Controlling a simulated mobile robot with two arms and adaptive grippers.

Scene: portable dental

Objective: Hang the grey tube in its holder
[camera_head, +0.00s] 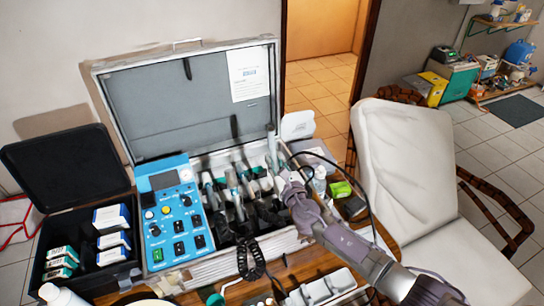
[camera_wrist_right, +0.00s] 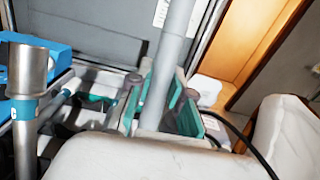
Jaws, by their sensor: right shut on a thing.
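The grey tube (camera_head: 271,144) stands nearly upright in the jaws of my right gripper (camera_head: 281,180), at the right end of the open case. In the right wrist view the grey tube (camera_wrist_right: 173,62) rises between the teal-padded fingers of my right gripper (camera_wrist_right: 160,108), which is shut on it. The tube's lower end is hidden behind the white gripper body. Several dental handpieces (camera_head: 234,190) stand in a row in the case to the left of the gripper. I cannot make out which holder is the tube's own. My left gripper is not in view.
A blue control unit (camera_head: 172,212) fills the case's left side. A black box (camera_head: 78,262) with small cartons stands left of it. The case lid (camera_head: 180,100) stands open behind. A black coiled cord (camera_head: 250,258) hangs in front. A white chair (camera_head: 410,190) is at right.

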